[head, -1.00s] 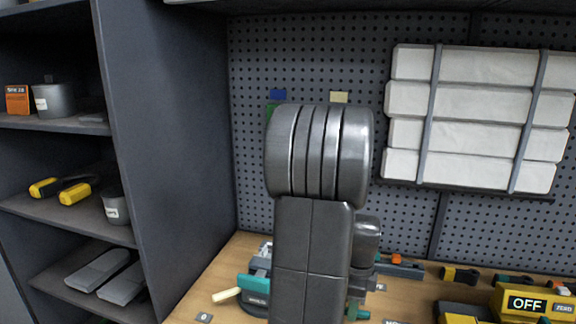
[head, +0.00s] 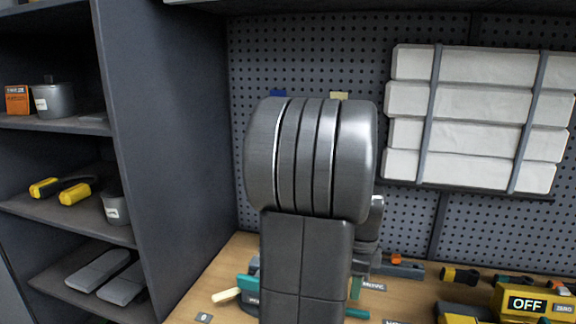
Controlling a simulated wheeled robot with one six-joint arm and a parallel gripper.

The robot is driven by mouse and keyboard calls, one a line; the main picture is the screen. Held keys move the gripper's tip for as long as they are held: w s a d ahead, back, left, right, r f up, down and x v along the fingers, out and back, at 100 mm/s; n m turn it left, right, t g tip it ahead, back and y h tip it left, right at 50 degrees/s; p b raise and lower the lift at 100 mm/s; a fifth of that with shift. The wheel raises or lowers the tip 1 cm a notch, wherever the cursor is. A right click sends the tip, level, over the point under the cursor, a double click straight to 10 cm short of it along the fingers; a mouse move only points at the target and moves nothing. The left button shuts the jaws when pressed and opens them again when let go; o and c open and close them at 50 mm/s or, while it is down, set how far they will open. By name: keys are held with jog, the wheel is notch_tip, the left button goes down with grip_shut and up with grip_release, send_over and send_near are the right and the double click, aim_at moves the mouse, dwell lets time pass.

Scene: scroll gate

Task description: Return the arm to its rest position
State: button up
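My arm stands upright in the middle of the head view, its thick dark grey joint in front of the pegboard. My gripper is not in view; nothing shows whether it is open or shut. Behind the arm is a wooden workbench (head: 222,290), partly hidden by it. A teal tool with a pale handle (head: 226,295) lies at the left of the arm, mostly covered by it.
A yellow device with an OFF display (head: 527,303) stands at the right of the bench. White wrapped blocks (head: 470,102) sit in a rack on the pegboard (head: 300,60). Dark shelves (head: 70,206) at the left hold a grey pot (head: 54,100) and yellow-handled tools (head: 75,193).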

notch_tip(320, 180, down, 7)
jog(key=shift+f, duration=0.45)
jog(key=shift+w+d+r+n, duration=0.1)
jog(key=shift+w+n, duration=0.4)
jog(key=shift+n, duration=0.4)
